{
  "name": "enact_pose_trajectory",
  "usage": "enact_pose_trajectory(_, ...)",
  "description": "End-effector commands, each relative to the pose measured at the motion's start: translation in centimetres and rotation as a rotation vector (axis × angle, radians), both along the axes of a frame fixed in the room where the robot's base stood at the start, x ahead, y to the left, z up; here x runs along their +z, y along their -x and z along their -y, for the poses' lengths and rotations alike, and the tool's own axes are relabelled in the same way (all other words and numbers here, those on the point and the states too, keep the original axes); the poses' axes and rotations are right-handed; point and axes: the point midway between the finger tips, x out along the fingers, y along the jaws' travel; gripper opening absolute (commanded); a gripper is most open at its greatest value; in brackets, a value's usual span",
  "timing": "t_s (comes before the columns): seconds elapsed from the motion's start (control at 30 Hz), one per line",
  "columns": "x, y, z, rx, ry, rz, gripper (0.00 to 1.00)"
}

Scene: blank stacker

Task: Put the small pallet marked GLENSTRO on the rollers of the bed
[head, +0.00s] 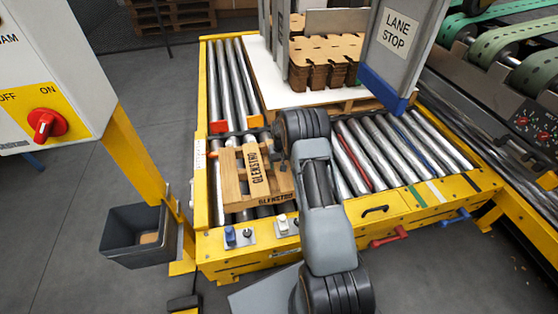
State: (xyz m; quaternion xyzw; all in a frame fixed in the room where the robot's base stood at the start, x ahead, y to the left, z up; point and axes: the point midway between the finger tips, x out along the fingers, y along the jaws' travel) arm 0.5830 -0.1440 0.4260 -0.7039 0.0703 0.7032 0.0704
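The small wooden pallet (232,183) marked GLENSTRO shows in the head view over the left part of the roller bed (350,160), near its front edge. The name reads on a top board and on the front side. I cannot tell whether the pallet rests on the rollers or hangs just above them. My arm reaches in from the bottom, and its dark wrist end is at the pallet's right side. My gripper's fingers are hidden behind the wrist, so their hold on the pallet cannot be seen.
A stack of brown cut blanks (325,60) stands on a white sheet behind the pallet. A grey panel marked LANE STOP (397,35) rises at the right. A switch box (45,80) and dark bin (138,235) are at left.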

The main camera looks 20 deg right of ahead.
Motion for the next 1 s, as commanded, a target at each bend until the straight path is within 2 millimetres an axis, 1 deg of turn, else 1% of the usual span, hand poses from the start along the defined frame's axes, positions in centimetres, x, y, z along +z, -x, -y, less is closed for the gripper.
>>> enact_pose_trajectory(0.03,0.2,-0.1,0.1,-0.001,0.001,0.007,0.0)
enact_pose_trajectory(0.17,-0.3,0.3,0.2,-0.002,0.001,0.004,0.0)
enact_pose_trajectory(0.27,-1.2,0.7,0.4,-0.002,0.001,0.004,0.0)
enact_pose_trajectory(0.4,-3.1,0.6,0.4,-0.001,0.001,0.005,0.0)
enact_pose_trajectory(0.5,-3.8,0.6,0.4,-0.001,0.001,0.005,0.0)
enact_pose_trajectory(0.73,-3.7,0.6,0.3,-0.001,0.001,0.004,0.0)
enact_pose_trajectory(0.77,-4.0,0.9,0.3,-0.001,0.0,-0.002,0.79)
enact_pose_trajectory(0.9,-4.0,0.8,0.3,-0.001,0.0,-0.002,0.92)
enact_pose_trajectory(1.0,-4.0,0.8,0.3,-0.001,0.0,-0.002,1.0)
